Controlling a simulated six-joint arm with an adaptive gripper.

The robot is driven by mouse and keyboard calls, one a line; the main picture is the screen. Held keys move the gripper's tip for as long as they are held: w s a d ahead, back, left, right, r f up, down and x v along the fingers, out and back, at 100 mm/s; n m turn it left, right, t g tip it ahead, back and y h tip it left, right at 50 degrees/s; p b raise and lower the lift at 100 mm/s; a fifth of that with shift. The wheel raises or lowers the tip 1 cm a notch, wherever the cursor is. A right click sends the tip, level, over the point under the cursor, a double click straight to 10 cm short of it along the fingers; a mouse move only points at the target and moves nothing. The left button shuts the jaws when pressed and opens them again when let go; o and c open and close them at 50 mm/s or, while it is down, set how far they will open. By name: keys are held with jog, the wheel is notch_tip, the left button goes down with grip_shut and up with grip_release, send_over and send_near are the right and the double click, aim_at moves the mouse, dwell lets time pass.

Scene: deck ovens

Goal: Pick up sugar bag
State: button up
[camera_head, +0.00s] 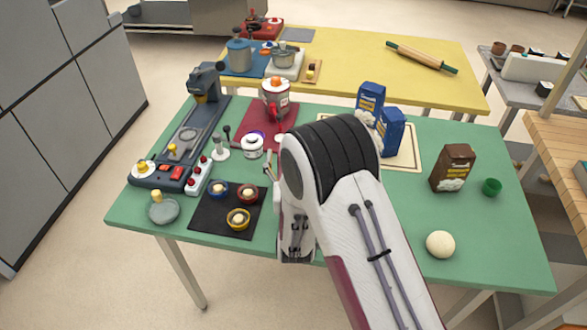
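Two blue bags with pale pictures on them stand at the back of the green table, one blue bag (370,98) behind the other blue bag (391,130), on a cream board (405,158). A brown bag (452,167) with a white heap pictured low on its front stands upright to their right. I cannot read any label, so I cannot tell which is the sugar bag. My gripper (295,256) points down near the front edge of the green table, left of all three bags and apart from them. Its fingers are too small and dark to tell open from shut.
The green table (490,230) is clear at the front right except for a pale ball (440,244). A black mat (212,217) with small bowls lies left of my gripper.

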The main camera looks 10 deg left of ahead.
jog(key=c, duration=2.2)
jog(key=shift+r, duration=0.15)
jog(key=shift+r, duration=0.2)
jog(key=shift+r, duration=4.8)
